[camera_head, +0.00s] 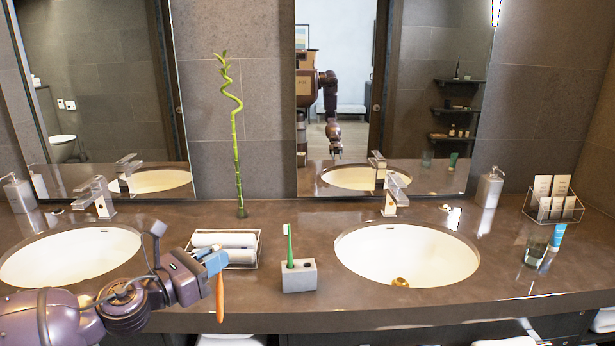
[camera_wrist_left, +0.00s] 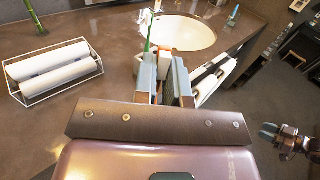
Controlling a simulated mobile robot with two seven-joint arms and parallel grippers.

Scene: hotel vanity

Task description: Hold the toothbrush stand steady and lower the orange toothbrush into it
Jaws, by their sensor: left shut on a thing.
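The toothbrush stand (camera_head: 300,276) is a small grey block on the counter between the sinks. A green toothbrush (camera_head: 290,246) stands upright in it, and an open hole shows to its right. My left gripper (camera_head: 215,264) is shut on the orange toothbrush (camera_head: 220,298), left of the stand and apart from it. The orange handle hangs down almost vertically by the counter's front edge. In the left wrist view, the green toothbrush (camera_wrist_left: 148,32) rises beyond the fingers, which hide most of the stand. My right gripper (camera_wrist_left: 275,133) shows small at the right there; its opening is unclear.
A wire tray of rolled towels (camera_head: 225,249) lies behind my left gripper. A sink (camera_head: 75,255) is at left and another (camera_head: 405,254) at right. A bamboo stem (camera_head: 238,165) stands at the back. A glass (camera_head: 536,254) stands far right. Counter space around the stand is clear.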

